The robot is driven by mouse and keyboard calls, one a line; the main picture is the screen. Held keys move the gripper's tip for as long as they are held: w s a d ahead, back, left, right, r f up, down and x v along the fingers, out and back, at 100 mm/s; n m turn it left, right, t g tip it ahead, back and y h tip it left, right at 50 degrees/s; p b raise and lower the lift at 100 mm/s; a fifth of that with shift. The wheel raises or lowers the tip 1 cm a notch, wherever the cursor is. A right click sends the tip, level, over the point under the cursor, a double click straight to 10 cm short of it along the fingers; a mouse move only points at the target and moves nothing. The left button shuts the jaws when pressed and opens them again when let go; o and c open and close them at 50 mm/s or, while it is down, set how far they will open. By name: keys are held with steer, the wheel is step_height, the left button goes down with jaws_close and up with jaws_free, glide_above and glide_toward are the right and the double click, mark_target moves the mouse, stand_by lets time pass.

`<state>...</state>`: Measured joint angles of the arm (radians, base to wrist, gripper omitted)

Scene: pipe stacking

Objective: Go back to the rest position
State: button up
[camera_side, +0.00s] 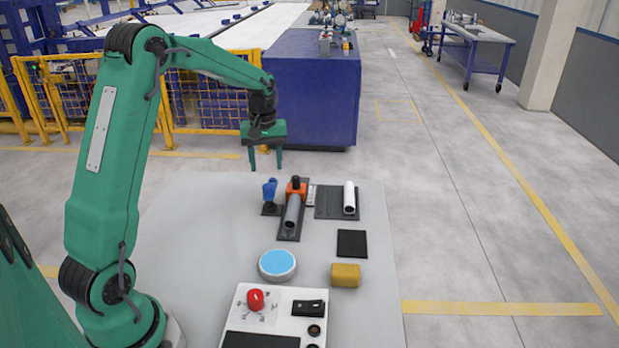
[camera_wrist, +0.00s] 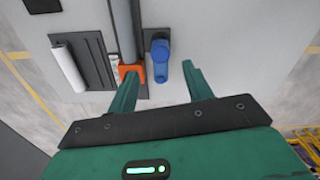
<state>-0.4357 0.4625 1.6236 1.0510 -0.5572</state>
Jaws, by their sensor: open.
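My gripper (camera_side: 266,160) is open and empty, held in the air above the far edge of the grey table (camera_side: 190,230). Its two green fingers point down and stand apart, and they also show in the wrist view (camera_wrist: 160,88). Below it, a grey pipe (camera_side: 292,212) lies on a dark holder with an orange clamp (camera_side: 296,187) at its far end. A blue piece (camera_side: 269,190) stands on a small dark base to the left of the pipe. A white pipe (camera_side: 349,198) lies on a dark ribbed tray (camera_side: 328,203) to the right. The fingers touch none of these.
A black square pad (camera_side: 352,243), a yellow block (camera_side: 345,275) and a round blue-topped disc (camera_side: 277,264) sit nearer the front. A control panel (camera_side: 241,313) with a red button is at the front edge. A blue cabinet (camera_side: 310,95) stands beyond the table.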

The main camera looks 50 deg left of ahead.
steer(key=s+d+r+m+t, duration=0.3)
steer(key=s+d+r+m, duration=0.3)
steer(key=s+d+r, duration=0.45)
steer(key=s+d+m+t, duration=0.2)
steer(key=s+d+m, duration=0.3)
steer(key=s+d, duration=0.5)
steer(key=shift+s+r+t, duration=0.3)
steer(key=shift+s, duration=0.4)
